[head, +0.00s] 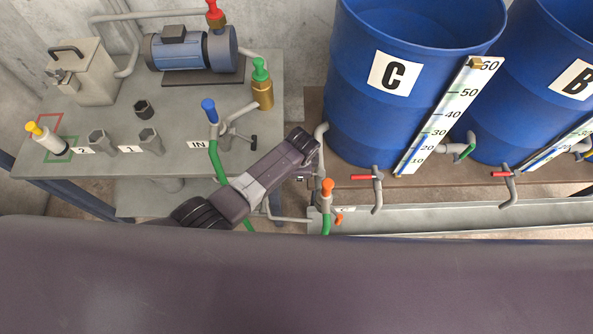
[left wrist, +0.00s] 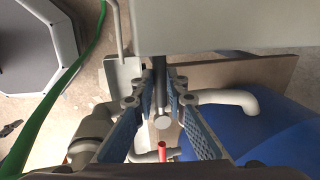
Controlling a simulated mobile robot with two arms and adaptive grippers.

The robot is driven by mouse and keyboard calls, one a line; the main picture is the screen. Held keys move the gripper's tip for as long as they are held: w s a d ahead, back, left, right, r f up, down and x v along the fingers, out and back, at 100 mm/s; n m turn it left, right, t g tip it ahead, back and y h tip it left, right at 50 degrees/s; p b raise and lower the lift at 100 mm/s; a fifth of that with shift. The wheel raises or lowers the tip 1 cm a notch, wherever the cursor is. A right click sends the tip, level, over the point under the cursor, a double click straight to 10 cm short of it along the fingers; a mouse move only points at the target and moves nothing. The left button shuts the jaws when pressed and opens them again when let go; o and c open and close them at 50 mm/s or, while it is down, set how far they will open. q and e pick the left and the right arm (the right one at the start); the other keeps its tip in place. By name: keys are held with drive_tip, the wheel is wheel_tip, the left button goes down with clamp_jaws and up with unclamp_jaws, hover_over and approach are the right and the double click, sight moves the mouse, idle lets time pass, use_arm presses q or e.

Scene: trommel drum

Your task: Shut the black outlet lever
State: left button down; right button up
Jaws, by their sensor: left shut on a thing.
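My left arm crosses the left-middle of the head view, and its gripper (head: 304,172) is at the table's right edge, beside the foot of blue drum C (head: 350,110). In the left wrist view the blue-padded fingers of the gripper (left wrist: 161,105) are shut around a dark rod with a round end, which I take to be the black outlet lever (left wrist: 160,78). In the head view the lever is hidden behind the gripper and arm, so its angle is hard to tell. My right gripper is in neither view.
Close by stand the orange-topped valve (head: 327,190) with a green hose and drum C's red-handled tap (head: 365,177). A grey trough (head: 450,215) runs below the drums. The blue-handled IN valve (head: 209,112) and the pump (head: 190,50) are on the grey table (head: 110,165).

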use_arm(q)
drive_tip(key=c, duration=2)
unclamp_jaws()
drive_tip(key=shift+s, duration=0.1)
drive_tip(key=shift+o, duration=0.3)
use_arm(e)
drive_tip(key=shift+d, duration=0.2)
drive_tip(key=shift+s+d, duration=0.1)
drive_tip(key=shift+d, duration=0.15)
use_arm(q)
wheel_tip(320, 180, up, 12)
drive_tip(key=s, duration=0.2)
drive_tip(key=shift+s, duration=0.15)
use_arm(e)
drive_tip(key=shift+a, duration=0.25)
use_arm(q)
drive_tip(key=shift+s+d+f, duration=0.1)
drive_tip(key=shift+f, duration=0.05)
